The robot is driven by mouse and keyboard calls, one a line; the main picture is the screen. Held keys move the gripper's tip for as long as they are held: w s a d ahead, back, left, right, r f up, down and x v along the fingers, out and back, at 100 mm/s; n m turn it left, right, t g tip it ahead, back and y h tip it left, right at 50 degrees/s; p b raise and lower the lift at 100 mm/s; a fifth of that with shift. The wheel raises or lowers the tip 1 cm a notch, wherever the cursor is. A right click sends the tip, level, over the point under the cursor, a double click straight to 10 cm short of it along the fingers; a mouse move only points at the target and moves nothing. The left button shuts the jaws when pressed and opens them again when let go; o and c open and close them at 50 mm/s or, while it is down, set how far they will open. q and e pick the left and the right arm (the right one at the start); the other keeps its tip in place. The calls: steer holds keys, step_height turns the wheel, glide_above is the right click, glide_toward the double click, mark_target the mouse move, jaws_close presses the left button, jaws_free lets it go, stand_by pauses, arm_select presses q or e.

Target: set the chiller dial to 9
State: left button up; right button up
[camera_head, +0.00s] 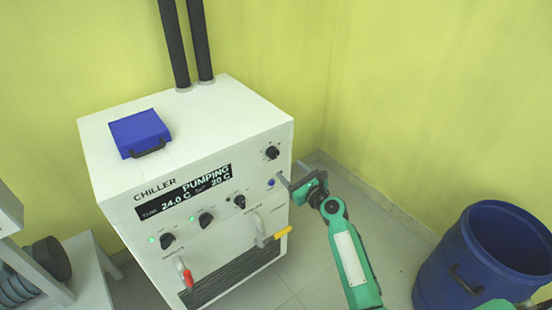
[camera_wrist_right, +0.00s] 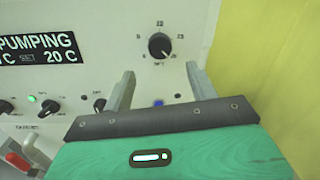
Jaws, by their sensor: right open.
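The white chiller (camera_head: 250,115) stands against the yellow wall. Its set dial (camera_head: 272,152) is a black round knob at the front panel's upper right. In the right wrist view the dial (camera_wrist_right: 160,46) has printed numbers around it, too small to read surely, with 22 on top. The display (camera_head: 185,192) reads PUMPING, 24.0 C and set 20 C. My right gripper (camera_head: 292,172) is open and empty just in front of the panel, below and right of the dial. In the wrist view its fingers (camera_wrist_right: 160,71) point toward the dial, apart from it. My left gripper is not in view.
Three lower black knobs (camera_head: 206,219), a blue button (camera_head: 270,183), a red-handled valve (camera_head: 185,272) and a yellow-handled valve (camera_head: 272,238) are on the panel. A blue case (camera_head: 138,130) lies on top.

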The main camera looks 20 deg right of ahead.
mark_target(275, 156)
steer(key=x, duration=0.7)
steer(key=shift+f+b, duration=0.1)
steer(key=shift+b, duration=0.25)
steer(key=shift+w+a, duration=0.25)
steer(key=shift+w, duration=0.45)
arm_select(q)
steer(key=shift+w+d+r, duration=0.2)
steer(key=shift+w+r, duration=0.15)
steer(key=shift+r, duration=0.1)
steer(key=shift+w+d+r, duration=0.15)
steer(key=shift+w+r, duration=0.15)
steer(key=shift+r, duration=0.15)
arm_select(e)
steer(key=c, duration=1)
